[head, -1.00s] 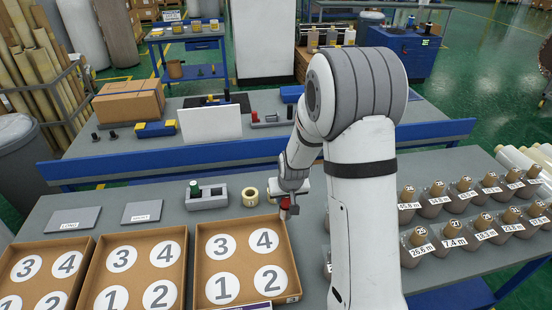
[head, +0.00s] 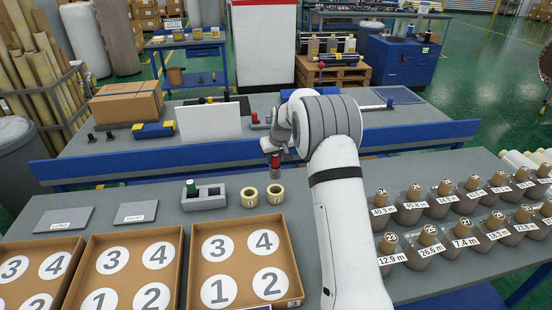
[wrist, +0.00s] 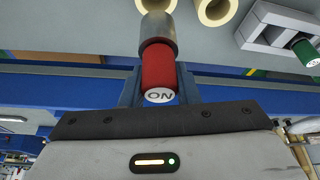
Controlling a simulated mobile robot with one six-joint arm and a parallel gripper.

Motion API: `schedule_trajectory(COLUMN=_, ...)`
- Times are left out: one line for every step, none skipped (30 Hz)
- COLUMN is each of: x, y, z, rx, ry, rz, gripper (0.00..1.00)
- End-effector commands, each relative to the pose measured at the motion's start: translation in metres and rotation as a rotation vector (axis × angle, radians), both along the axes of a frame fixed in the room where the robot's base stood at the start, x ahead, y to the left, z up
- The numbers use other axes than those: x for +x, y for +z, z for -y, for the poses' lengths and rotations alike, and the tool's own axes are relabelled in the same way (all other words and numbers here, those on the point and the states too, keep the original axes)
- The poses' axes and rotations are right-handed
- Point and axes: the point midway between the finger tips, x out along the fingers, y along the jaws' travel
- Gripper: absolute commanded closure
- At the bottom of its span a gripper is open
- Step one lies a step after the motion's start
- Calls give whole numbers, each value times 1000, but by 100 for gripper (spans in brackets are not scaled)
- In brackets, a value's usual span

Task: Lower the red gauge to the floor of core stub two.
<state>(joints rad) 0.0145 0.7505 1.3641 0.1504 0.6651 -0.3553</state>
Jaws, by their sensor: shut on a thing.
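The red gauge (head: 276,161) has a red upper part and a grey lower end; in the wrist view its red cap (wrist: 158,70) reads "ON". My gripper (head: 275,154) is shut on its red part and holds it roughly upright. Two cream core stubs stand on the near table. Core stub two (head: 275,195) is the right one and core stub one (head: 250,196) the left. The gauge hangs above and apart from the stubs, nearer stub two in the head view. In the wrist view, stub two (wrist: 157,5) is partly cut off behind the gauge's grey end.
A grey holder (head: 212,200) with a green-topped gauge (head: 191,188) stands left of the stubs. A cardboard tray (head: 196,262) with numbered circles lies in front. Wrapped rolls (head: 437,207) fill the right side. A blue rail (head: 130,158) runs behind.

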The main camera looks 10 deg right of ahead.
Motion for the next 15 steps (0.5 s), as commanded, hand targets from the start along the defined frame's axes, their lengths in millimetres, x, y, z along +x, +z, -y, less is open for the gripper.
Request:
schedule_trajectory(x=0, y=-5, z=0, rx=0, ry=-1, rz=0, gripper=100)
schedule_trajectory(x=0, y=-7, z=0, rx=0, ry=-1, rz=0, gripper=100)
schedule_trajectory(x=0, y=-11, z=0, rx=0, ry=-1, rz=0, gripper=100)
schedule_trajectory(x=0, y=-13, z=0, rx=0, ry=-1, rz=0, gripper=100)
schedule_trajectory(x=0, y=-16, z=0, rx=0, ry=-1, rz=0, gripper=100)
schedule_trajectory(x=0, y=-20, z=1, rx=-1, ry=-1, rz=0, gripper=100)
schedule_trajectory(x=0, y=-23, z=1, rx=0, ry=-1, rz=0, gripper=100)
schedule_trajectory(x=0, y=-26, z=1, rx=0, ry=-2, rz=0, gripper=100)
schedule_trajectory(x=0, y=-30, z=1, rx=0, ry=-2, rz=0, gripper=100)
schedule_trajectory(x=0, y=-33, z=1, rx=0, ry=-2, rz=0, gripper=100)
schedule_trajectory(x=0, y=-36, z=1, rx=0, ry=-2, rz=0, gripper=100)
schedule_trajectory(x=0, y=-40, z=1, rx=0, ry=-2, rz=1, gripper=100)
schedule_trajectory(x=0, y=-43, z=1, rx=0, ry=-2, rz=1, gripper=100)
schedule_trajectory(x=0, y=-46, z=1, rx=0, ry=-3, rz=1, gripper=100)
schedule_trajectory(x=0, y=-50, z=1, rx=0, ry=-3, rz=0, gripper=100)
